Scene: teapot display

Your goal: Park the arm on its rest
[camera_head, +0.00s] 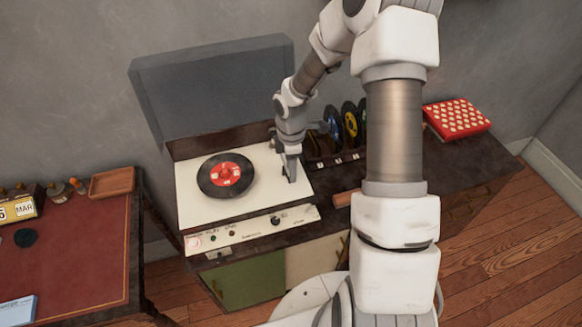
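A record player (185,197) with a cream top stands on a dark cabinet, its grey see-through lid (215,85) raised at the back. A black record with a red label (226,174) lies on the left of its top. My gripper (291,172) points down at the right side of the deck, to the right of the record and apart from it. A small dark part shows at the fingertips. The tonearm and its rest cannot be made out clearly, as my gripper covers that area. Whether the fingers are open or shut on it is too small to tell.
Several records (349,122) stand in a rack behind my arm. A red box with white dots (458,117) sits at the cabinet's right. A desk with a red top (75,250) stands at the left, holding a wooden tray (112,182) and a calendar (18,208).

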